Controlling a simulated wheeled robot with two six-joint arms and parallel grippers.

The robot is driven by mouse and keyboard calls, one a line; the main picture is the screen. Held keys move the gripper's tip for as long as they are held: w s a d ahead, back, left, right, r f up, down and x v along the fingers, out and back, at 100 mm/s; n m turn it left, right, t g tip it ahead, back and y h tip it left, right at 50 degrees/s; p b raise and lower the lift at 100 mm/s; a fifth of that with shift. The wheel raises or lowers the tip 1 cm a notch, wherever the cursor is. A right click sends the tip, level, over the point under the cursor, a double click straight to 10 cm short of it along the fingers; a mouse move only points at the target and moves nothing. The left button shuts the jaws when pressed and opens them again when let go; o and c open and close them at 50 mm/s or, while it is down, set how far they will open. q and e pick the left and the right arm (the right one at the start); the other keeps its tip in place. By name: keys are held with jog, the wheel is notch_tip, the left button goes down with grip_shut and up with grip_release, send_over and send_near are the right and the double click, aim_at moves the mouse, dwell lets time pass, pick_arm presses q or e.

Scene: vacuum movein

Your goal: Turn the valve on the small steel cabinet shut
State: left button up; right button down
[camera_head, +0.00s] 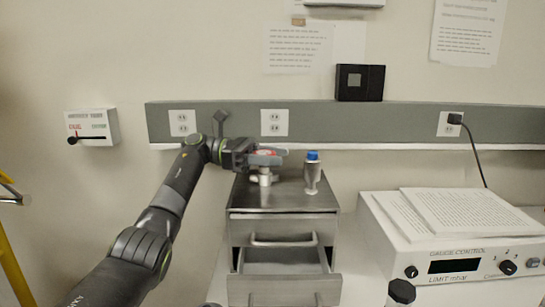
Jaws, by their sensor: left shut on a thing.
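The small steel cabinet (283,226) stands against the wall, with a valve (264,178) on the left of its top. My left gripper (268,155) reaches in from the left at the height of the valve's head and is shut on it. The fingers hide most of the valve's handle; a little red shows between them, and the pale valve body shows below. I cannot tell the handle's angle. My right gripper is not in view.
A steel bottle-like fitting with a blue cap (312,174) stands on the cabinet top, right of the valve. The cabinet's lower drawer (284,262) is pulled out. A gauge control box (455,245) with papers on it is at the right.

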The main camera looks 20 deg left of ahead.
pick_arm(q)
jog(key=o, duration=1)
jog(key=shift+c, duration=0.2)
jog(key=shift+s+a+b, duration=0.15)
jog(key=shift+a+b, duration=0.45)
jog(key=shift+a, duration=3.15)
